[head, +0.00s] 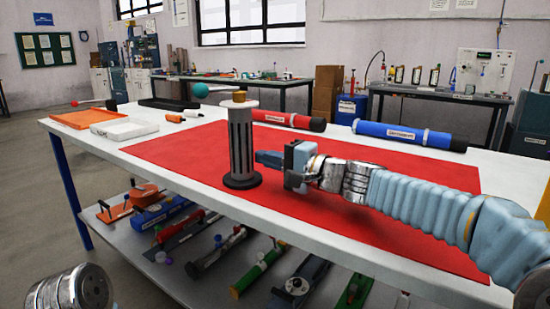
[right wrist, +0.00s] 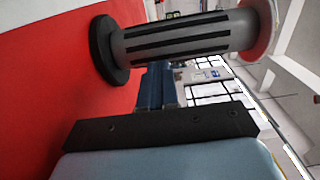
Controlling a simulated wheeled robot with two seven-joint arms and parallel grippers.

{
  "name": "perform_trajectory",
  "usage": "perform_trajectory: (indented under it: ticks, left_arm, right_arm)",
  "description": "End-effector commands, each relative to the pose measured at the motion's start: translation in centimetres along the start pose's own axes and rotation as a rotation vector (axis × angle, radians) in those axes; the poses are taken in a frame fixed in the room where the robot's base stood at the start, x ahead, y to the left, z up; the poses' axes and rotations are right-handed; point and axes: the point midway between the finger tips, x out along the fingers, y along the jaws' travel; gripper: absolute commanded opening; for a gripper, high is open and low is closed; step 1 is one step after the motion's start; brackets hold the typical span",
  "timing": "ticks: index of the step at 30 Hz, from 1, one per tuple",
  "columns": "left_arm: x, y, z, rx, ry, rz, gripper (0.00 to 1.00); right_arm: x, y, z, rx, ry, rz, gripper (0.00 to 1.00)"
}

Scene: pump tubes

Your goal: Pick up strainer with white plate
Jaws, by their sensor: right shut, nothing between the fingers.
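The strainer (head: 241,146) stands upright on the red mat (head: 330,170). It is a grey cylinder with black slots, a round black base, a white plate (head: 238,104) at the top and a brass-coloured piece above it. My right gripper (head: 260,158) is shut and empty, just right of the strainer's lower half, pointing at it. In the right wrist view the strainer (right wrist: 185,38) lies sideways across the picture, beyond the fingers of the right gripper (right wrist: 160,84). I cannot tell whether the fingertips touch it. My left gripper is out of view.
A red tube (head: 288,119) and a blue tube (head: 408,135) lie behind on the white table. A white tray (head: 124,131) and an orange tray (head: 84,119) sit at the left. Several parts lie on the shelf below. The mat's front is clear.

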Motion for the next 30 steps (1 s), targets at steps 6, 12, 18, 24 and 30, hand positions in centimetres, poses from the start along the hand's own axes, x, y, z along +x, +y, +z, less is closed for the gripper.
perform_trajectory:
  ticks: [6, 12, 18, 24, 30]
  left_arm:
    - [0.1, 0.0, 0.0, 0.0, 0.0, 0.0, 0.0]
    - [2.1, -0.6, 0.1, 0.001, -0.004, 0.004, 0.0]
    - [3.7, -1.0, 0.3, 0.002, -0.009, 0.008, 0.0]
    - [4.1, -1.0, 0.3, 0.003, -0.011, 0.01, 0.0]
    - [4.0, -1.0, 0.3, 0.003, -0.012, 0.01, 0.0]
  right_arm:
    - [0.0, 0.1, 0.1, 0.0, -0.001, 0.0, 0.0]
    - [2.4, 0.8, 2.4, -0.002, -0.006, 0.001, 0.0]
    - [5.9, 0.5, 6.0, -0.001, -0.005, 0.001, 0.0]
    - [7.6, 0.1, 7.7, -0.001, -0.001, 0.001, 0.0]
    - [7.7, 0.0, 7.8, 0.0, -0.001, 0.0, 0.0]
